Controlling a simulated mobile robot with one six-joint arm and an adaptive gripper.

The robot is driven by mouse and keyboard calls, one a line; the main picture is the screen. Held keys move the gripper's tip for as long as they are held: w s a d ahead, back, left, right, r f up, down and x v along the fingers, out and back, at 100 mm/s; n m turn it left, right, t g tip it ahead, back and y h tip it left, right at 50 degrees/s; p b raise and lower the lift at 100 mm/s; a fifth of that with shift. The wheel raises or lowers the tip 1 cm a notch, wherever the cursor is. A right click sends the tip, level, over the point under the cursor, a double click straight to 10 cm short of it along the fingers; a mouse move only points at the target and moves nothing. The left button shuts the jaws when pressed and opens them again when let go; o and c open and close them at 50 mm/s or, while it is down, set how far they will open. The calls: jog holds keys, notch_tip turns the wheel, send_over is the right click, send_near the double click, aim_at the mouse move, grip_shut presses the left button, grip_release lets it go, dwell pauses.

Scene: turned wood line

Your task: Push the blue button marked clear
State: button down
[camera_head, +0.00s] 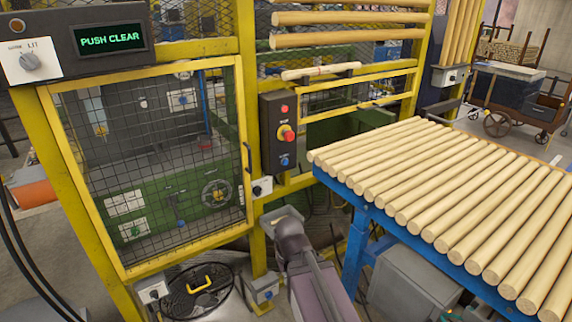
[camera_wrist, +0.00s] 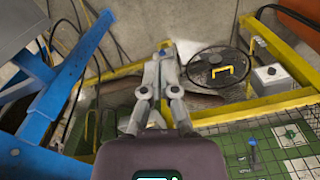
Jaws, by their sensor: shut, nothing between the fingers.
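The blue button (camera_head: 284,162) is the lowest control on a dark upright box (camera_head: 270,135) fixed to the yellow frame in the head view. Its small label is too blurred to read. A red emergency stop button (camera_head: 287,134) on a yellow base sits above it. My gripper (camera_wrist: 166,48) is shut and empty in the wrist view, pointing down toward the floor area by the yellow frame. In the head view my arm reaches up from the bottom, its end below the box and apart from the button. The button is not visible in the wrist view.
A display (camera_head: 110,39) reads "PUSH CLEAR". A yellow mesh door (camera_head: 243,150) stands left of the box. A blue-framed table (camera_head: 335,186) carrying several wooden rods lies close on the right. A round black guard (camera_head: 200,290) with a yellow handle is low at left.

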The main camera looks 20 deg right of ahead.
jog(key=m+t+h+b, duration=0.65)
jog(key=t+b, duration=0.85)
jog(key=t, duration=0.7)
send_near(285, 162)
jog(key=s+d+r, duration=0.2)
jog(key=d, duration=0.4)
jog(key=shift+s+d+r+h+b, duration=0.4)
jog(key=shift+r+h, duration=0.25)
jog(key=shift+h, duration=0.2)
jog(key=shift+w+a, duration=0.15)
jog(key=shift+w+a, duration=0.45)
jog(key=shift+w, duration=0.9)
jog(key=shift+w+a, duration=0.45)
jog(key=shift+w, duration=0.85)
jog(key=shift+w+a, duration=0.4)
jog(key=shift+w, duration=0.95)
